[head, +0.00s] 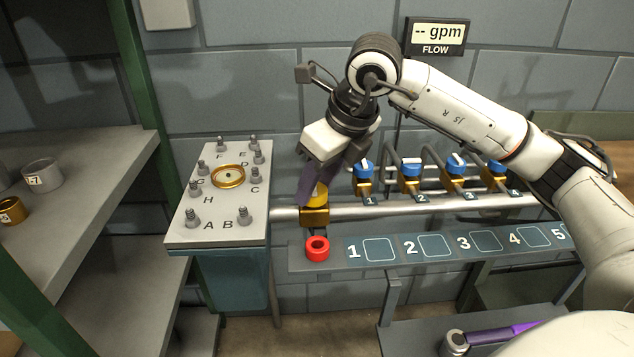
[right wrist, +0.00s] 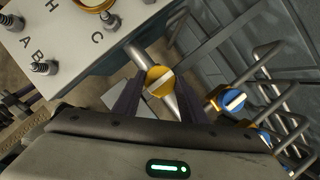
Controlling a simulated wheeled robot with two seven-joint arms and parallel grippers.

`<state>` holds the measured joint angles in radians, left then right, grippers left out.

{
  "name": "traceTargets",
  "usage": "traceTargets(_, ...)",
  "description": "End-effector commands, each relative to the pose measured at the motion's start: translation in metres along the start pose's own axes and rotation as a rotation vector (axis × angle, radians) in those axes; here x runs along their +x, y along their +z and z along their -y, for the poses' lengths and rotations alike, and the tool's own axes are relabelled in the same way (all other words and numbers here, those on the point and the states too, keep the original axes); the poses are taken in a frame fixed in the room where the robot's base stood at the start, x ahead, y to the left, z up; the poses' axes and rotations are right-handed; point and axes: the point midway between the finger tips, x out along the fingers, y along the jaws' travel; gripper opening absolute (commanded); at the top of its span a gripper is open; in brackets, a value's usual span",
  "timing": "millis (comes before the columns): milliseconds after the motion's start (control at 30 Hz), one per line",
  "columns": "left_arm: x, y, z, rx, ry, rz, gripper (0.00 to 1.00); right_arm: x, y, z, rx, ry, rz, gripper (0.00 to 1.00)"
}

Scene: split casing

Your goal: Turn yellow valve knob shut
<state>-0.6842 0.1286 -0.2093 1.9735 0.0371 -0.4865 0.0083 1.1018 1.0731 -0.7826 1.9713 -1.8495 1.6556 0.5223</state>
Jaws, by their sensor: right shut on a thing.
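The yellow valve knob (head: 321,190) sits on a brass body (head: 314,216) at the left end of the horizontal pipe. In the right wrist view the knob (right wrist: 160,79) is round with a pale stripe, which appears to lie across the pipe. My right gripper (head: 314,191) reaches down to it from above, its dark purple fingers partly hiding it in the head view. In the right wrist view the gripper's fingers (right wrist: 158,98) stand on both sides of the knob, shut on it. My left gripper is not in view.
Blue-knobbed valves (head: 363,168) line the pipe to the right. A studded plate (head: 205,232) with a brass ring (head: 228,177) stands left. The wall display (head: 437,35) reads "-- gpm". A rack (head: 95,185) holds rings at far left.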

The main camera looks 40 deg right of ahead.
Motion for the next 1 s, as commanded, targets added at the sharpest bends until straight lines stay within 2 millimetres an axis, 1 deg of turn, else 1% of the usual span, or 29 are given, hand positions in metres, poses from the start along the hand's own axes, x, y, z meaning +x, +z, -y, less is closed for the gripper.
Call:
traceTargets(167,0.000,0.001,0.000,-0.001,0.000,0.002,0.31,0.000,0.000,0.000,0.003,-0.001,0.001,0.16)
traceTargets(200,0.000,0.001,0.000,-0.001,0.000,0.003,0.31,0.000,0.000,0.000,0.003,0.000,0.001,0.41)
traceTargets(300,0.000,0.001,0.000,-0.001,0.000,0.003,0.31,0.000,0.000,0.000,0.002,0.000,0.001,0.57)
traceTargets(567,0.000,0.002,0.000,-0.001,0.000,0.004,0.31,0.000,0.000,0.000,0.001,0.000,0.000,0.57)
traceTargets(667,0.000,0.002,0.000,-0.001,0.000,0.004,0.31,-0.005,0.001,0.000,0.001,0.000,0.002,0.57)
traceTargets(767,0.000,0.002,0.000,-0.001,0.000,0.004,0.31,-0.017,0.001,0.001,0.001,0.000,0.004,0.57)
traceTargets(1000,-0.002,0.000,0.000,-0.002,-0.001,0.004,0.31,-0.066,0.002,0.000,0.001,0.000,0.005,0.57)
